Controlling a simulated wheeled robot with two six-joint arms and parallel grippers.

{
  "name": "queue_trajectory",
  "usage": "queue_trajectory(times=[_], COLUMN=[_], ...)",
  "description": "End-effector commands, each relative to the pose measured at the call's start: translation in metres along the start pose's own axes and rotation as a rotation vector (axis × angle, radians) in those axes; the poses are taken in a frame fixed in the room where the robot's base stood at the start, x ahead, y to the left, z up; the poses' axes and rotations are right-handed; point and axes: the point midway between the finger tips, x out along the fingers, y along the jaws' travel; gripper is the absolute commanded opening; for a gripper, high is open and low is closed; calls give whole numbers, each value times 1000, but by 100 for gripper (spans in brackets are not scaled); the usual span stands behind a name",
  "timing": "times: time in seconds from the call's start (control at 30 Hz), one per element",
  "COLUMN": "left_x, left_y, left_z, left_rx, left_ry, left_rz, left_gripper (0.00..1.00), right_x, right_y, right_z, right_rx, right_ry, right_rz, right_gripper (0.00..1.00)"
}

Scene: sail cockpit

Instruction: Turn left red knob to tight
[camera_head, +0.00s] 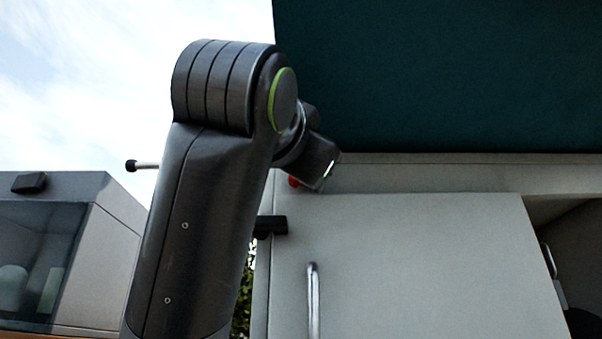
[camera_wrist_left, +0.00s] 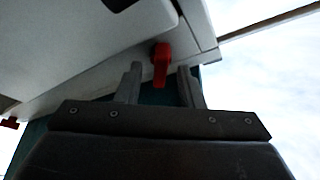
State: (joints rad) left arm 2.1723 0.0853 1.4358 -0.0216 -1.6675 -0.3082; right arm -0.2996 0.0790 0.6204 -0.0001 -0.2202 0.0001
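A red knob (camera_wrist_left: 161,64) sits on the pale panel in the left wrist view, with its handle pointing down in the picture. My left gripper (camera_wrist_left: 160,82) is open, with one finger on each side of this knob and a visible gap to each finger. I cannot tell how deep the fingers reach around it. A second red knob (camera_wrist_left: 10,123) shows at the left edge of the left wrist view. In the head view only a small bit of a red knob (camera_head: 294,182) shows beside my left gripper; my arm hides the rest. My right gripper is not in view.
A dark teal canopy (camera_head: 440,75) hangs over the pale panel (camera_head: 420,260). A metal handle (camera_head: 313,300) stands on the panel, and a black latch (camera_head: 271,226) sits at its left edge. An opening lies at the right. A grey cabin (camera_head: 70,250) stands at the left.

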Motion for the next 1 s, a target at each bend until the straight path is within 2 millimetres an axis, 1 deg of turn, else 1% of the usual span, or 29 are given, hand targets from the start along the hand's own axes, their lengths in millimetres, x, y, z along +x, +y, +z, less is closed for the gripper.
queue_trajectory(times=[0.17,0.27,0.5,0.7,0.8,1.0], left_x=[-18,-39,-99,-148,-158,-170], left_y=[1,2,3,2,3,1], left_z=[2,3,4,3,4,2], left_rx=[0,0,0,0,0,-1], left_ry=[3,6,6,4,1,0], left_rz=[-2,-4,-4,-4,-1,-1], left_gripper=[35,35,35,35,35,35], right_x=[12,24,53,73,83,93], right_y=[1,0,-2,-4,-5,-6], right_z=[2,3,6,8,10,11], right_rx=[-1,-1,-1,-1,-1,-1], right_ry=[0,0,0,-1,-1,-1], right_rz=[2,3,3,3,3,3], right_gripper=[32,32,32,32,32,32])
